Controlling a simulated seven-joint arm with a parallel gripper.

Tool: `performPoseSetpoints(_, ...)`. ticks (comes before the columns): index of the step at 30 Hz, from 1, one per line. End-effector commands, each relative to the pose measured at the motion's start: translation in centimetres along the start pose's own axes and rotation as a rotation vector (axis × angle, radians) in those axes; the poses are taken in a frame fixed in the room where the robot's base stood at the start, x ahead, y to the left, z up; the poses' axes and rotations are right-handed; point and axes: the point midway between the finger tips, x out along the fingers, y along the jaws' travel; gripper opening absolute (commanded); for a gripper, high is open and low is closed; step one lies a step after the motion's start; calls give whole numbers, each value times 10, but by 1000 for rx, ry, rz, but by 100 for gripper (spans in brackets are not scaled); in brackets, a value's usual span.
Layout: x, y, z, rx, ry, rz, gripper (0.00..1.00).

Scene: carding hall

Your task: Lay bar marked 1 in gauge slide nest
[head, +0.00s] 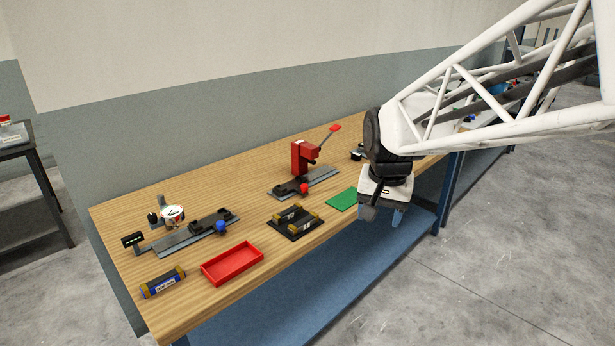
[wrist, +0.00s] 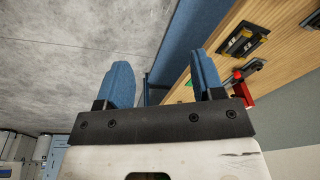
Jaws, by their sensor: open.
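Dark bars with yellowish ends (head: 300,215) lie in a black rack (head: 282,233) at the middle of the bench. Their marks are too small to read, so I cannot tell which is bar 1. The rack shows in the wrist view (wrist: 232,55) at upper right. The gauge slide (head: 178,243) is on the left, with a round dial (head: 173,215), a black nest (head: 207,224) and a blue knob (head: 221,226). The nest looks empty. My gripper (head: 380,214) is open and empty over the bench's front edge, right of the rack; its blue fingers show in the wrist view (wrist: 162,82).
A red tray (head: 207,275) is in front of the gauge. A blue-and-yellow cylinder (head: 162,282) lies at front left. A red press (head: 300,157) on a slide with a red knob (head: 304,188) stands behind the rack. A green mat (head: 342,200) lies between rack and gripper.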

Motion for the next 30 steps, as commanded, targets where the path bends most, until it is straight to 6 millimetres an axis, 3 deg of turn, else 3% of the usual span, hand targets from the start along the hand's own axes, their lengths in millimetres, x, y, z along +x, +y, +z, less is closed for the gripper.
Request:
performPoseSetpoints(14, 46, -72, -93, 148, -45, 15, 62)
performPoseSetpoints(30, 129, -158, -179, 318, -90, 45, 62)
